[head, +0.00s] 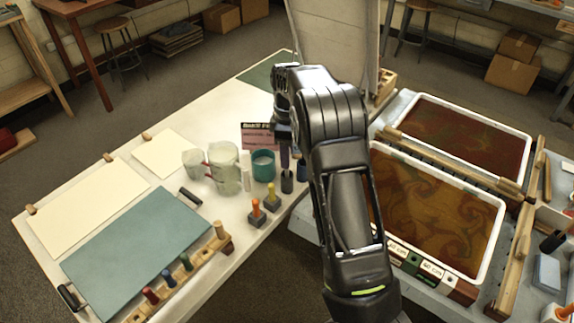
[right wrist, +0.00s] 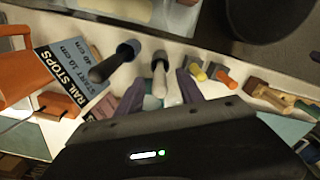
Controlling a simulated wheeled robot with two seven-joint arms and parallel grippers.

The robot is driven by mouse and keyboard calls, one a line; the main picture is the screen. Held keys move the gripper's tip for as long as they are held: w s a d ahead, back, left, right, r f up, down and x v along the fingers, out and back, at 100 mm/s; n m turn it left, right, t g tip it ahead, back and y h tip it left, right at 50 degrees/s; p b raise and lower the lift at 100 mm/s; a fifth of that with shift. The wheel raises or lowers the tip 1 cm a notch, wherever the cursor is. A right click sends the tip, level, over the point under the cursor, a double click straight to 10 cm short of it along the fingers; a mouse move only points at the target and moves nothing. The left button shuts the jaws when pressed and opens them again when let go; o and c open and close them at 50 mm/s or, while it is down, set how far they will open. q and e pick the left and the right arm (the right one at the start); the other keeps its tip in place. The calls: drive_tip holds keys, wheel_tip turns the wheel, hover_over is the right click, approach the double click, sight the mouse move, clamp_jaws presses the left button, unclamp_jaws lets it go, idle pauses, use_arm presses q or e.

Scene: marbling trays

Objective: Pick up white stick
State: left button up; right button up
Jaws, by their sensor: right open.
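A white stick (right wrist: 160,80) stands in a small dark cup in the right wrist view, its near end close to the space between my fingers. In the head view the stick is hidden by my right gripper, but the dark cup (head: 287,183) shows below the fingers. My right gripper (right wrist: 161,93) is open, its two purple fingers on either side of the stick's near end. In the head view my right gripper (head: 285,156) hangs above the cup. I cannot tell whether a finger touches the stick. My left gripper is not in view.
A dark stick (right wrist: 108,67) in a blue cup stands beside the white one. Clear jugs (head: 224,168), a white cylinder (head: 246,172) and a teal cup (head: 263,160) stand close by. Yellow and orange stamps (head: 256,212) are in front. Marbling trays (head: 486,270) lie right.

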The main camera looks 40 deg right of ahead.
drive_tip(key=shift+f, duration=1.55)
clamp_jaws()
